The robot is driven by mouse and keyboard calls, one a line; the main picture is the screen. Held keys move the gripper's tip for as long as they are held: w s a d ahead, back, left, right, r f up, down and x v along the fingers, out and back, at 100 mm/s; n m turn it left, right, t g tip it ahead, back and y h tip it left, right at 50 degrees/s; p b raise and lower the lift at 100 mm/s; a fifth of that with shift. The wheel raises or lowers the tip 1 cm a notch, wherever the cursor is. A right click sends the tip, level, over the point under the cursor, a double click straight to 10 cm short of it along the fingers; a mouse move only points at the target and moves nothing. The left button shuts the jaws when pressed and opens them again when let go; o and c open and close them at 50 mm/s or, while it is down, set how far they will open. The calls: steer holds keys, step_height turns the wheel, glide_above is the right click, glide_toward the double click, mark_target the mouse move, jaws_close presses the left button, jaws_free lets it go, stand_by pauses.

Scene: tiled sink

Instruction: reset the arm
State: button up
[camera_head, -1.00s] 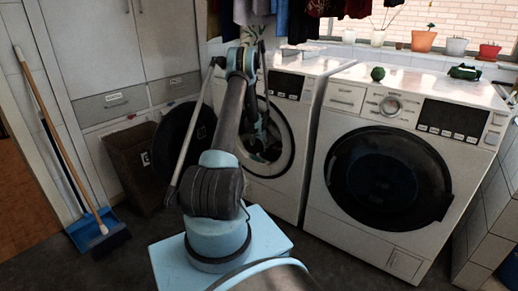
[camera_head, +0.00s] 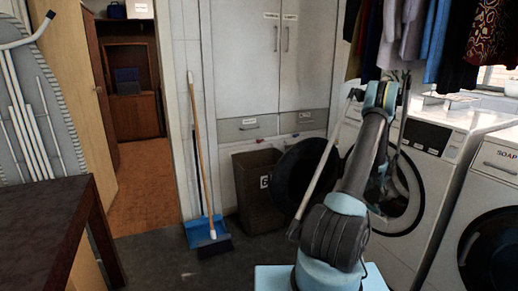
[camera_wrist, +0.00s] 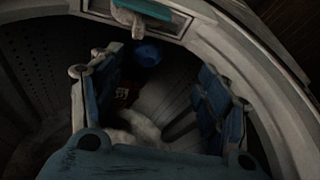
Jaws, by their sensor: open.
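My arm rises in front of the left washing machine (camera_head: 445,190) in the head view, and its far end bends down at the machine's open round door. My gripper (camera_head: 382,188) is dark and partly hidden behind the arm there. In the wrist view, my gripper (camera_wrist: 155,100) has its two blue jointed fingers spread wide apart, with nothing gripped between them. It faces into a dark drum with a perforated wall (camera_wrist: 40,60). A pale, cloth-like thing (camera_wrist: 135,122) and a small blue thing (camera_wrist: 148,53) show between the fingers, too dim to name surely.
The round door (camera_head: 300,175) stands open left of the arm. A brown basket (camera_head: 256,180) stands behind it by the cabinet (camera_head: 262,60). A broom (camera_head: 200,150) and blue dustpan (camera_head: 200,230) are farther left. A dark table (camera_head: 45,225) is at left. Clothes hang above the machines.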

steer(key=s+a+r+n+y, duration=0.15)
steer(key=s+a+r, duration=0.25)
steer(key=a+r, duration=0.85)
steer(key=s+a+r+n+h, duration=0.1)
steer(key=s+a+r+n, duration=0.3)
steer(key=a+r, duration=0.85)
steer(key=s+a+r+n+y, duration=0.15)
steer(key=s+a+r, duration=0.25)
steer(key=s+a, duration=0.75)
steer(key=s+a+r+n, duration=0.25)
steer(key=s+a, duration=0.55)
steer(key=s, duration=0.6)
steer(key=s+a+f+n, duration=0.1)
steer(key=s+a+f, duration=0.1)
steer(key=s, duration=0.6)
steer(key=s+a+f+n+g, duration=0.1)
steer(key=s+a+f, duration=0.2)
steer(key=s, duration=0.6)
steer(key=shift+s+a+f+n, duration=0.25)
steer(key=shift+a+f+n, duration=0.1)
steer(key=shift+f, duration=0.45)
